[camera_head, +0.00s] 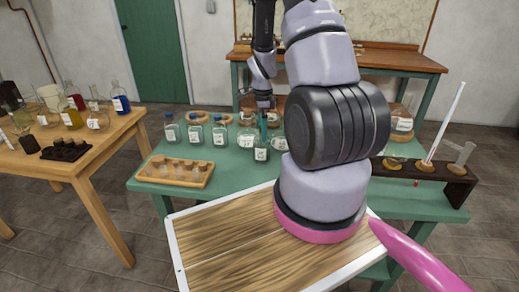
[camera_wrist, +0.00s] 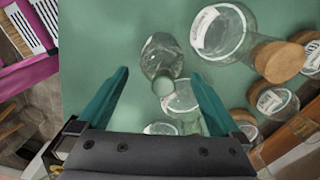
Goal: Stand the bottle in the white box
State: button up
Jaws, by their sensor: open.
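Several clear, labelled bottles stand on the green table; I cannot tell which one the task means. In the wrist view a clear bottle (camera_wrist: 162,55) with a pale round cap lies between and beyond the teal fingertips of my gripper (camera_wrist: 160,75). Nothing is seen held. In the head view my gripper (camera_head: 264,104) points down over the bottles, close above a labelled bottle (camera_head: 261,154). My arm hides part of the table's middle and right. I cannot make out a white box in either view.
A dark rack (camera_head: 457,191) with tubes stands at the right. More jars with cork lids (camera_wrist: 273,62) crowd the wrist view's right. A wooden side table (camera_head: 95,147) with flasks is at left.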

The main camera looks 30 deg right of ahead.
aim_at(262, 144)
jog(key=f, duration=0.5)
jog(key=shift+w+a+f, duration=0.1)
jog(key=shift+w+f, duration=0.15)
jog(key=shift+f, duration=0.1)
grip_shut()
